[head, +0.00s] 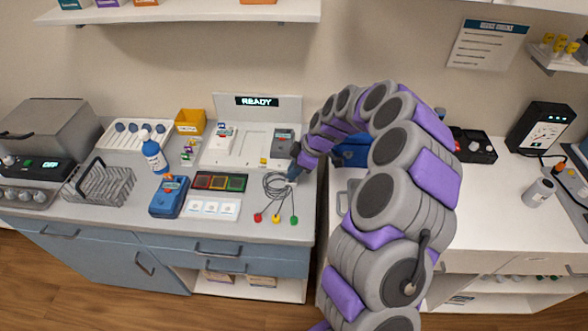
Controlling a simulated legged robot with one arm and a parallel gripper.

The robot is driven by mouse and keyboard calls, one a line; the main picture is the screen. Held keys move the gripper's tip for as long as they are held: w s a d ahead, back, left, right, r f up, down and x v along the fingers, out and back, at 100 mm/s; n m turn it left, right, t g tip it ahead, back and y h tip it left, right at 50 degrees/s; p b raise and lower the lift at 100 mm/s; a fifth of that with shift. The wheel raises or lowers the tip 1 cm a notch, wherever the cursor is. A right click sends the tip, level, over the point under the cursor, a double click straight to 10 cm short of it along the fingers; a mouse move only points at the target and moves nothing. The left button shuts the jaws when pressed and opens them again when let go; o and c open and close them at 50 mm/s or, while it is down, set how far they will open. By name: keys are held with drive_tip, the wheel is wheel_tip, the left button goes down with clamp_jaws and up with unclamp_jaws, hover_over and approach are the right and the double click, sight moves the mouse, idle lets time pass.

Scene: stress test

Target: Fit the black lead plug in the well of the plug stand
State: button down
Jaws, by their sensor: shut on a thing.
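My gripper (294,173) is small and dark at the end of my arm, low over the right end of the left counter. It is shut at the top of a coiled grey lead (275,188), whose red, yellow and green ends lie toward the counter's front edge. The black plug in its jaws is too small and dark to make out clearly. Behind the gripper is a white station (240,149) with a READY display, a dark grey block (283,141) and a small yellow piece. I cannot tell which part is the plug stand or see its well.
A blue meter (168,197), a tray of coloured squares (219,182) and a white three-switch panel (212,208) stand left of the lead. A blue bottle (154,156) and wire rack (99,184) are farther left. My arm hides part of the right counter (497,205).

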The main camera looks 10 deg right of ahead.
drive_tip(key=shift+f+b, duration=0.45)
drive_tip(key=shift+f, duration=0.1)
idle(0.7)
idle(0.4)
drive_tip(key=c, duration=1.4)
unclamp_jaws()
drive_tip(key=shift+o, duration=0.2)
drive_tip(key=shift+r, duration=0.2)
drive_tip(key=shift+r, duration=1.85)
drive_tip(key=shift+o, duration=0.4)
drive_tip(key=o, duration=0.5)
